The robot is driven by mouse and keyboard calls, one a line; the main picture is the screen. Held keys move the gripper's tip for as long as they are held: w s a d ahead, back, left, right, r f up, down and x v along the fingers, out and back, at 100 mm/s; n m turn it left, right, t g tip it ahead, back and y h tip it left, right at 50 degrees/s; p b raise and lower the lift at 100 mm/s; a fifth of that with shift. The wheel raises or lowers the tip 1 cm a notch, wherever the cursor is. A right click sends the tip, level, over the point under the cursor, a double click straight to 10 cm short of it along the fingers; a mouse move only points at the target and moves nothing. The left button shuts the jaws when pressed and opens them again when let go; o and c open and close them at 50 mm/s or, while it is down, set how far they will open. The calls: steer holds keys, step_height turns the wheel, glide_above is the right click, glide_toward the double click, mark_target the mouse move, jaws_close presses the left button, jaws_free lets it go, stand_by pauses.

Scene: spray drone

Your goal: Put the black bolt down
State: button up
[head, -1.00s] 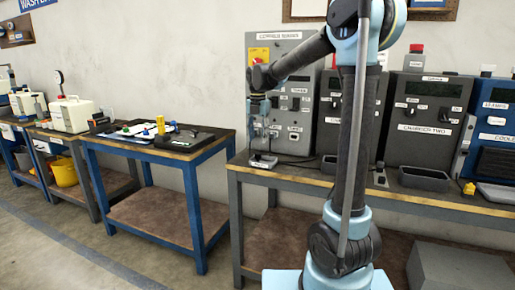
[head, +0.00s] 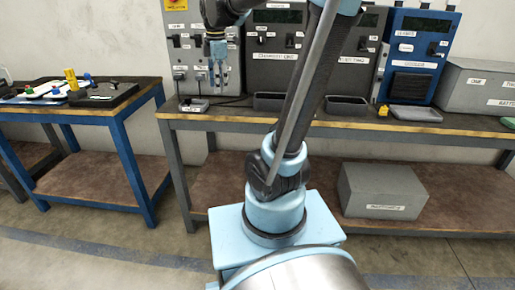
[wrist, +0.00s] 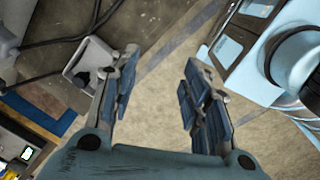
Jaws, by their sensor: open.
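My gripper (head: 217,65) hangs pointing down above the left end of the grey bench, in front of the labelled panels. In the wrist view my gripper (wrist: 161,66) is open, its two blue-grey fingers wide apart with only floor visible between them. A small grey-white holder (wrist: 90,62) with a dark spot lies beside the left finger. A small holder (head: 193,105) also shows on the bench in the head view, below the gripper. I cannot make out the black bolt for certain; the dark spot is too unclear to name.
The grey bench (head: 400,128) carries grey bins (head: 346,105), a pale tray (head: 416,114) and a yellow item (head: 383,110). Upright panels (head: 273,50) stand behind. A blue table (head: 150,97) with drone parts is at left. A grey box (head: 383,190) sits on the lower shelf.

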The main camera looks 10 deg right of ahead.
steer(key=s+d+f+m, duration=0.5)
steer(key=s+f+m, duration=0.4)
steer(key=s+m, duration=0.1)
steer(key=s+d+f+m+t, duration=0.1)
steer(key=s+d+f+m, duration=0.4)
steer(key=s+f+m, duration=0.4)
steer(key=shift+s+d+m, duration=0.25)
steer(key=shift+s+m, duration=0.35)
steer(key=shift+s, duration=0.1)
